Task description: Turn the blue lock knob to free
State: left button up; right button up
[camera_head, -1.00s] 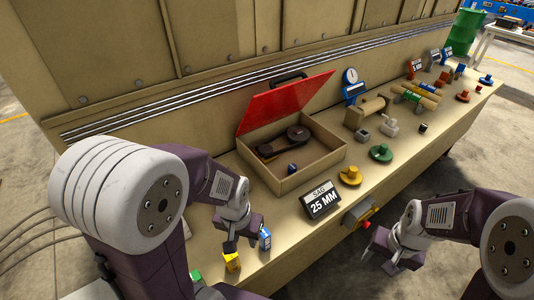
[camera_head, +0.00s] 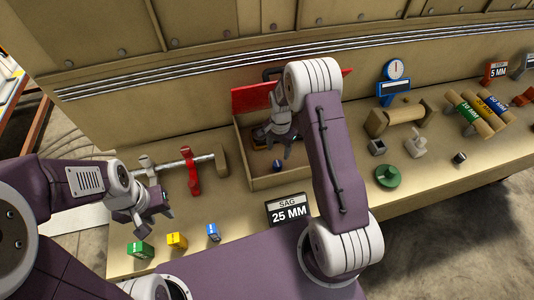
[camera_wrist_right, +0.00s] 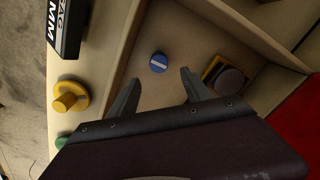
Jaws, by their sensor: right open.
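The blue lock knob (camera_head: 277,163), a small round disc with a white line across its top, sits on the floor of the open wooden box (camera_head: 283,182). In the right wrist view the knob (camera_wrist_right: 158,62) lies just beyond the gap between my right fingers, with the line nearly level. My right gripper (camera_head: 279,147) is open and reaches down into the box above the knob, apart from it; the right wrist view also shows its fingers (camera_wrist_right: 160,85). My left gripper (camera_head: 156,218) looks open and empty, over the left end of the bench, away from the box.
A red lid (camera_head: 252,98) stands raised behind the box. A black sign reading SAG 25 MM (camera_head: 288,210) stands in front. A yellow knob (camera_wrist_right: 70,97) is outside the box wall. Green, yellow and blue blocks (camera_head: 177,241) line the bench front.

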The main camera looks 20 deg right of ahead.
aim_at(277, 164)
jog(key=shift+s+a, duration=0.15)
jog(key=shift+a, duration=0.05)
jog(key=f+p, duration=0.3)
jog(key=f, duration=0.5)
jog(key=shift+d+f, duration=0.2)
jog(key=shift+a+f, duration=0.15)
jog(key=shift+f, duration=0.1)
jog(key=shift+s, duration=0.1)
jog(key=shift+c, duration=0.4)
